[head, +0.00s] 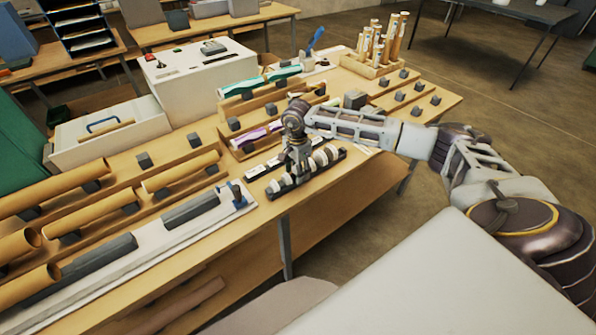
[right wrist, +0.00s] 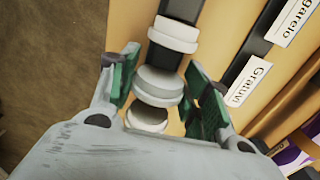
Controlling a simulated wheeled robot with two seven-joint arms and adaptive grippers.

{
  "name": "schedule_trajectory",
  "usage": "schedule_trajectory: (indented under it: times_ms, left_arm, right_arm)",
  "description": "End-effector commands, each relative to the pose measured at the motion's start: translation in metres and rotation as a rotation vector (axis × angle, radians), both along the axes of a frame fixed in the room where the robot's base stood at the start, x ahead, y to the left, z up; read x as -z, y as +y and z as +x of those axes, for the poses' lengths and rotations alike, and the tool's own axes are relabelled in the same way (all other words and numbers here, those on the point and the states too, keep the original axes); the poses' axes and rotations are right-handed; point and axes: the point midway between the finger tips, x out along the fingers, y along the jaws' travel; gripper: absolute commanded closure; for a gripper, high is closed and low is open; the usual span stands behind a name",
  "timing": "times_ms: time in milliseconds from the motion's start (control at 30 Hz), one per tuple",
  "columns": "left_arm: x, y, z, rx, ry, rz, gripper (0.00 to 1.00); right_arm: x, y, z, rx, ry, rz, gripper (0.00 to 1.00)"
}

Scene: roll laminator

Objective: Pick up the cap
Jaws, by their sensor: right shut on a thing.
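Several white round caps stand in a row on a dark rack (head: 340,155) near the front edge of the table. My right gripper (head: 298,168) points down at the middle of this row. In the right wrist view, the green-padded fingers of this gripper (right wrist: 160,72) are shut on a white cap (right wrist: 158,84), one finger on each side. A second cap (right wrist: 174,34) stands beyond it on the dark rack, and another cap (right wrist: 147,119) shows on the near side, partly hidden by the gripper body. I cannot tell whether the held cap is clear of the rack. My left gripper is not in view.
Label strips (right wrist: 248,80) lie beside the rack. Brown tubes (head: 180,172) rest on holders to the left, with a long grey-and-white tray in front (head: 150,240). A white laminator box (head: 200,80) and a wooden holder of upright tubes (head: 372,64) stand farther back.

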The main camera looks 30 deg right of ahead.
Motion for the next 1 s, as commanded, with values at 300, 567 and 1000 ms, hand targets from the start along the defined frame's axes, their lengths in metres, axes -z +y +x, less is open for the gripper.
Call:
schedule_trajectory:
  times_ms: [300, 567, 1000]
  left_arm:
    - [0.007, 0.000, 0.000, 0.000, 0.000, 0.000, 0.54]
    - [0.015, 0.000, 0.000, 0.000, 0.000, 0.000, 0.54]
    - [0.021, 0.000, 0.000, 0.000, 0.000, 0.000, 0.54]
  right_arm:
    - [-0.025, 0.000, 0.001, 0.000, -0.004, 0.000, 0.67]
    - [-0.063, 0.000, 0.001, 0.001, -0.003, 0.000, 0.67]
    - [-0.099, 0.000, 0.000, 0.000, -0.001, 0.000, 0.67]
